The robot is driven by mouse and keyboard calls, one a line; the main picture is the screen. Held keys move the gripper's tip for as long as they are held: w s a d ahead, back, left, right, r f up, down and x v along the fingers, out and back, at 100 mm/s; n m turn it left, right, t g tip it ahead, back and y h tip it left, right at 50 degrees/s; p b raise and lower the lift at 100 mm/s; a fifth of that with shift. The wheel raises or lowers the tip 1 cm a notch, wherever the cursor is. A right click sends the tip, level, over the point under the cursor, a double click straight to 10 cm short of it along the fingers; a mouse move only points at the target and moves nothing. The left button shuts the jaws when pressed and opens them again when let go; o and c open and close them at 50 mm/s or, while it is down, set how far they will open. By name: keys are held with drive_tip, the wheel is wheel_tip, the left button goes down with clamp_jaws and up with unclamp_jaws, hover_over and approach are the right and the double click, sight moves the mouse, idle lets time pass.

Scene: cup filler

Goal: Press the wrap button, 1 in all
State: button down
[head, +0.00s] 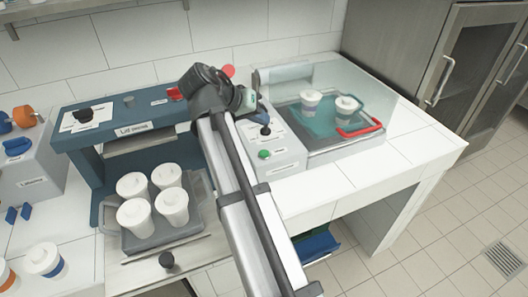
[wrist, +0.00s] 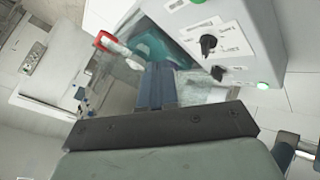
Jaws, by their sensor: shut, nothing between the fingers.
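A green button (head: 264,154) sits on the front of a grey control box (head: 285,150), with a small label under it that I cannot read. My gripper (head: 248,101) is over the back of the box in the head view, partly hidden by my arm. In the wrist view my gripper (wrist: 158,82) has its fingers together and empty, left of the box and apart from the green button.
A clear-covered station with a red handle (head: 360,129) holds two cups (head: 311,102) right of the box. Several white cups (head: 172,207) stand on a grey tray (head: 196,232) at the left. A blue machine (head: 85,137) stands behind them. The white counter (head: 408,150) is clear at the right.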

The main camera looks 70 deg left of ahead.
sight(261, 153)
drive_tip(key=shift+w+a+r, duration=0.2)
drive_tip(key=shift+a+r, duration=0.2)
drive_tip(key=shift+d+f, duration=0.15)
drive_tip(key=shift+f, duration=2.2)
drive_tip(key=shift+d+f, duration=0.1)
drive_tip(key=shift+f, duration=2.25)
drive_tip(key=shift+f, duration=0.1)
drive_tip(key=shift+f, duration=0.3)
drive_tip(key=shift+f, duration=0.5)
drive_tip(key=shift+r, duration=0.9)
drive_tip(key=shift+r, duration=0.15)
drive_tip(key=shift+r, duration=2.35)
